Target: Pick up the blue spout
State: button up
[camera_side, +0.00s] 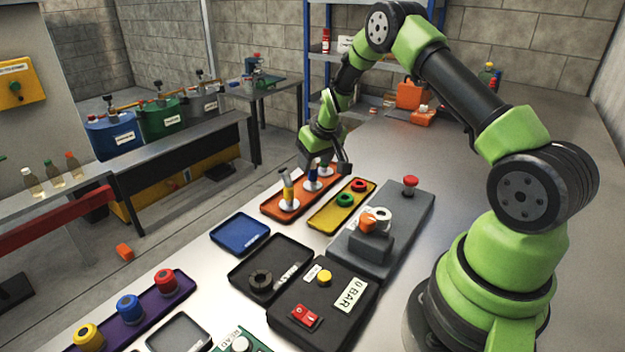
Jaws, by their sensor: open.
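The blue spout (312,175) stands upright on a white round base in the orange tray (271,210). It is the middle one in a row; a yellow spout (287,188) stands nearer the camera. Another spout stands farther back and is mostly hidden by the gripper. My gripper (325,166) is open, pointing down over the far end of the orange tray, at and just behind the blue spout's top. I cannot tell whether its fingers touch any spout.
A yellow tray (328,222) with red and green rings lies to the right. A grey unit with a red button (410,182) is beyond it. Blue (240,235) and black trays and a black box marked 0 BAR (350,292) lie in front. A purple tray (150,318) holds coloured caps.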

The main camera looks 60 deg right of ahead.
jog(key=shift+x, duration=1.4)
grip_shut()
jog(key=shift+r, duration=0.1)
